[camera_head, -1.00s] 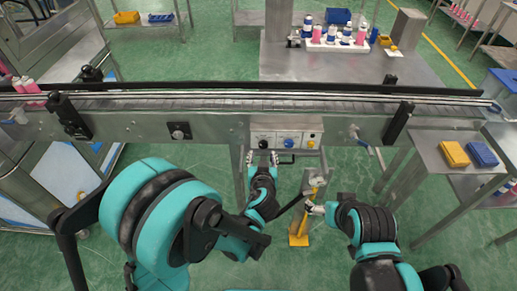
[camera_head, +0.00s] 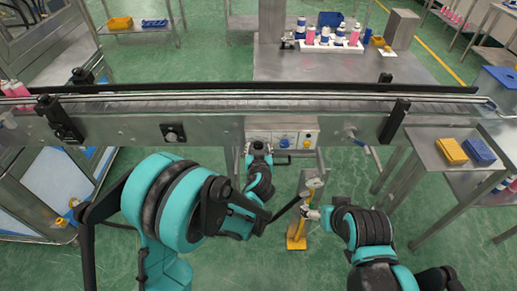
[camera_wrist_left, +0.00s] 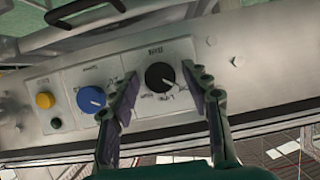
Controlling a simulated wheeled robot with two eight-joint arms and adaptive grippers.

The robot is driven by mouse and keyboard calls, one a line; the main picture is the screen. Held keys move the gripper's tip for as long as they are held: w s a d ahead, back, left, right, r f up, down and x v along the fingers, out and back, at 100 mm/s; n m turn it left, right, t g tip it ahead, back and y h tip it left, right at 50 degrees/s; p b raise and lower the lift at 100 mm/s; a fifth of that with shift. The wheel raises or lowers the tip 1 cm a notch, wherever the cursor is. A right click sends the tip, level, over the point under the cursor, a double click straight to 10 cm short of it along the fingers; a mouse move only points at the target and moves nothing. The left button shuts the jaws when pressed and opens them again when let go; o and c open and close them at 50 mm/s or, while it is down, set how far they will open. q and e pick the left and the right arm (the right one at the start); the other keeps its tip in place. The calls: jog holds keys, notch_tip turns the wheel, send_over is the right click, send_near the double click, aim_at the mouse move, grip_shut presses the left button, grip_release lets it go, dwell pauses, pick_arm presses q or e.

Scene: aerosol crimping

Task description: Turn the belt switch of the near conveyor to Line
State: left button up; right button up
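The near conveyor (camera_head: 215,128) runs across the head view, with a control panel (camera_head: 283,137) on its front face. In the left wrist view, the panel carries a black rotary knob (camera_wrist_left: 159,77), a blue knob (camera_wrist_left: 91,99) and a yellow button (camera_wrist_left: 45,100). Lettering surrounds the black knob, too small to read. My left gripper (camera_head: 258,153) is at the panel's left end; in the wrist view its open fingers (camera_wrist_left: 163,112) stand on either side of the black knob, with no clear contact. My right gripper (camera_head: 312,213) is low, near a yellow stand; its fingers are too small to judge.
The yellow stand (camera_head: 297,232) is below the panel. Another black knob (camera_head: 173,133) is on the conveyor front, further left. A side table (camera_head: 435,165) at right holds a yellow and a blue box. Bottles stand on a tray (camera_head: 331,46) behind the conveyor.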

pick_arm(q)
jog(key=c, duration=0.9)
jog(key=shift+o, duration=0.2)
jog(key=m+y, duration=0.2)
jog(key=m, duration=0.1)
jog(key=shift+d+m, duration=0.2)
jog(key=shift+m, duration=0.1)
jog(key=m+y, duration=0.2)
jog(key=m, duration=0.1)
jog(key=shift+f+t, duration=0.15)
jog(key=shift+t, duration=0.25)
jog(key=o, duration=1.2)
jog(key=shift+c, duration=0.2)
